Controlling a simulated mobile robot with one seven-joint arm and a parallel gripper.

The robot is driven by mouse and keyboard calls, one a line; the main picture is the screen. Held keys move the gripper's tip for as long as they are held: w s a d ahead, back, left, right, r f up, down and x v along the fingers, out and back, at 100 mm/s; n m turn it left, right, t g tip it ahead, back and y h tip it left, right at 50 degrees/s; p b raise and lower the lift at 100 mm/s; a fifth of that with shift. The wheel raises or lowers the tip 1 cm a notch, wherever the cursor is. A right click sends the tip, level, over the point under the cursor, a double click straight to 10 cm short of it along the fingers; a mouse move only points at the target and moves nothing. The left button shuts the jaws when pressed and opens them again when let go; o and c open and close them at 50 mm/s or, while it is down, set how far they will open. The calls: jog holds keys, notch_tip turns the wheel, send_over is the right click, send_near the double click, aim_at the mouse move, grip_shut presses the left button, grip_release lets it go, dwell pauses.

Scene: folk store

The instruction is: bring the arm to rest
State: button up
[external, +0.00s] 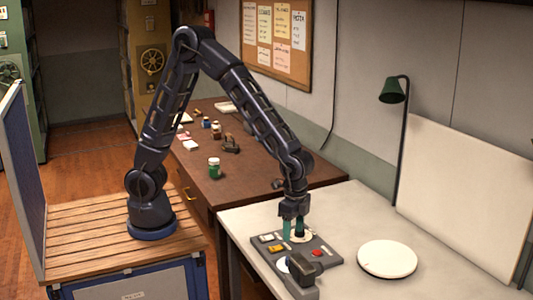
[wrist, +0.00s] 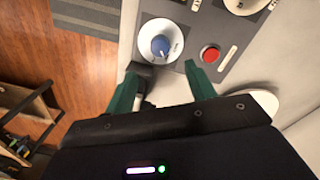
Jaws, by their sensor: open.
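My gripper (external: 294,232) hangs at the end of my bent arm, pointing down over a grey control panel (external: 325,256) on the light table. Its two green fingers are apart, with nothing seen held between them. In the wrist view the open gripper (wrist: 160,78) shows with the panel (wrist: 181,66) beyond its fingertips. A blue knob on a white dial (wrist: 160,45) lies ahead of the fingers, apart from them in the picture. A red button (wrist: 210,54) is to its right. The gap between fingertips and panel is hard to judge.
A white round plate (external: 387,259) lies right of the panel. A green lamp (external: 393,91) and a leaning white board (external: 467,190) stand behind. A dark block (external: 304,268) rises at the panel's front. The brown desk (external: 250,165) holds bottles and small items.

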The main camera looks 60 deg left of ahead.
jog(key=shift+r, duration=0.4)
jog(key=shift+a, duration=0.1)
jog(key=w+a+r+n+t, duration=0.1)
jog(key=a+r+n, duration=0.1)
jog(key=a+r, duration=0.5)
jog(key=w+a+r+n+t, duration=0.1)
jog(key=a+r+n, duration=0.15)
jog(key=a, duration=0.85)
jog(key=w+a+r+n+t, duration=0.1)
jog(key=a+r, duration=0.5)
jog(key=a, duration=0.3)
jog(key=s+a+r+n+t, duration=0.1)
jog(key=s+a+r+n, duration=0.1)
jog(key=s+a, duration=0.5)
jog(key=s+a+r+n+t, duration=0.1)
jog(key=s+a+n, duration=0.3)
jog(key=a, duration=0.9)
jog(key=s+r, duration=0.1)
jog(key=s, duration=0.2)
jog(key=shift+s+a+n, duration=0.3)
jog(key=shift+n, duration=0.05)
